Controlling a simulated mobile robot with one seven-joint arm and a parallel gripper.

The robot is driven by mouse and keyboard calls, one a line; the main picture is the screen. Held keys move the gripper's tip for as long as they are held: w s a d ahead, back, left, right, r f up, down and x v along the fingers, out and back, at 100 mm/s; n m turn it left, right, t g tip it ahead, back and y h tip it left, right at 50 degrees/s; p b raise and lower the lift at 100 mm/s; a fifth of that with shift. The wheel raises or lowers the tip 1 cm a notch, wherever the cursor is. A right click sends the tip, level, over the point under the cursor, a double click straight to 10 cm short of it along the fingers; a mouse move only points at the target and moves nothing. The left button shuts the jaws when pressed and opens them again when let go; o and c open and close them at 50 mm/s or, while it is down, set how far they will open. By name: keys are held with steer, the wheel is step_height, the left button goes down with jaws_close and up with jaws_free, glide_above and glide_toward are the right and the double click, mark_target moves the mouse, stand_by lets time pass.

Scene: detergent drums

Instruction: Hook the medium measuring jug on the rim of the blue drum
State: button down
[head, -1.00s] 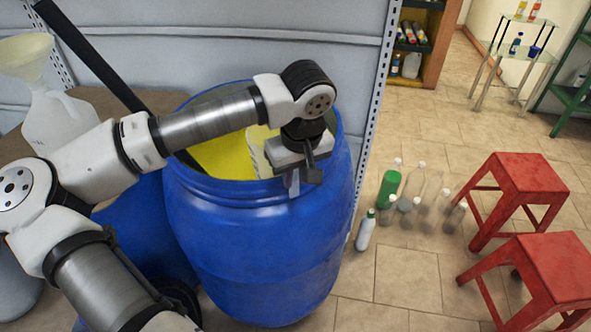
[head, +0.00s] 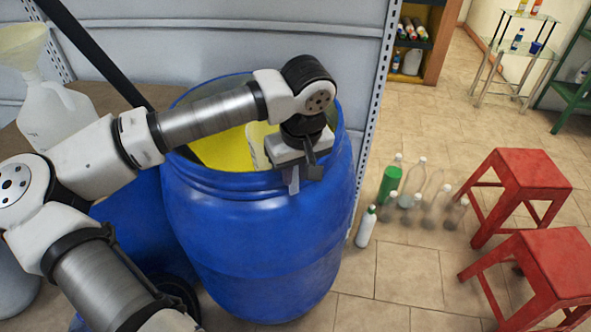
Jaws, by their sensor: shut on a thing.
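The large blue drum (head: 245,240) stands open in the middle of the head view, with yellow contents (head: 222,150) inside. My gripper (head: 303,173) is over the drum's near right rim, pointing down. A pale, translucent thing, which looks like the measuring jug (head: 257,144), shows inside the drum just left of my gripper. A greyish, clear piece hangs below the gripper outside the rim, apparently the jug's handle, with the jaws shut on it. My gripper and wrist hide much of the jug. I cannot tell whether it rests on the rim.
A white jug with a funnel (head: 45,95) stands on the left. Several bottles (head: 420,190) and a white bottle (head: 366,227) stand on the floor right of the drum. Two red stools (head: 530,258) are further right. A grey panel wall (head: 225,40) is behind the drum.

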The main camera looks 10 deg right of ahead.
steer(key=c, duration=1.2)
jaws_free()
step_height(320, 180, up, 14)
steer(key=s+b, duration=0.1)
steer(key=s, duration=0.1)
steer(key=shift+s+d+f, duration=0.15)
steer(key=shift+s+d, duration=0.05)
steer(key=shift+d, duration=0.2)
